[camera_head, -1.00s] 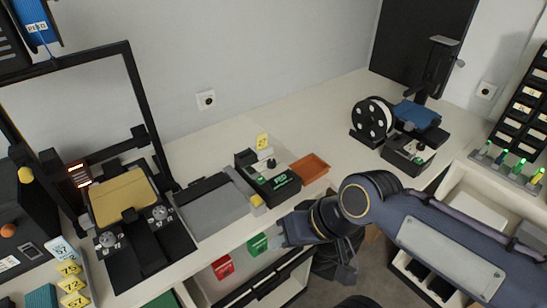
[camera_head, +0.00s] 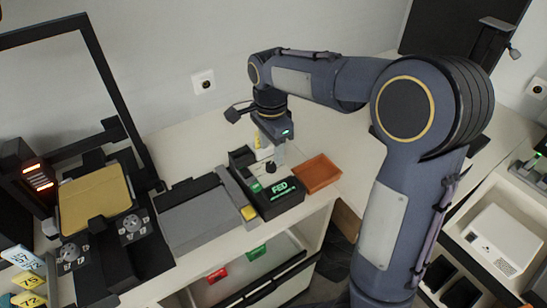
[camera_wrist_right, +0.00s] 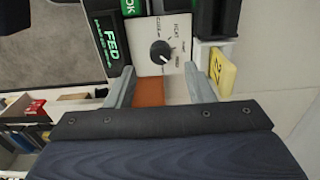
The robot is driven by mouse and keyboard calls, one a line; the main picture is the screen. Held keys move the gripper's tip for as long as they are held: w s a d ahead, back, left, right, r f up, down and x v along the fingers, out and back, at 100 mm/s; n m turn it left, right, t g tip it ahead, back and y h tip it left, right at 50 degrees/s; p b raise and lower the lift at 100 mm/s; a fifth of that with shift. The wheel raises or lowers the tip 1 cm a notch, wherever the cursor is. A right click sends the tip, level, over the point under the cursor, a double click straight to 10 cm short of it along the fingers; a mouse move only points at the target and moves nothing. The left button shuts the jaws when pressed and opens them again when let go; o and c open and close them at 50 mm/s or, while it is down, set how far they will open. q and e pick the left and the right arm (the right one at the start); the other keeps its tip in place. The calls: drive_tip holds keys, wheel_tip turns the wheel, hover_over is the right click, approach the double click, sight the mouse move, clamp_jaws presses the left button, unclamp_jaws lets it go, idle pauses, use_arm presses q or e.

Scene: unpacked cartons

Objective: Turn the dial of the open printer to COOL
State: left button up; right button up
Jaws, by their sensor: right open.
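A black round dial (camera_wrist_right: 161,51) sits on a pale panel with small printed words around it, hard to read. The panel belongs to the black box with a green FED sign (camera_head: 280,188); the dial (camera_head: 271,167) shows small in the head view. My right gripper (camera_head: 277,152) points down above this panel. In the wrist view its two grey fingers (camera_wrist_right: 161,75) are apart and empty, with the dial ahead between them, not gripped. An open-frame printer with a yellow bed (camera_head: 95,203) and two grey knobs stands at the left. My left gripper is out of view.
An orange tray (camera_head: 317,173) lies right of the FED box. A grey flat unit (camera_head: 198,220) is at its left. A yellow tag (camera_wrist_right: 222,72) stands close beside the right finger in the wrist view. An open drawer (camera_head: 230,275) with red and green tags is below.

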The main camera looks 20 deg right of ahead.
sight(271, 164)
wheel_tip(271, 164, down, 5)
drive_tip(key=shift+r, duration=0.1)
idle(0.3)
drive_tip(key=c, duration=1)
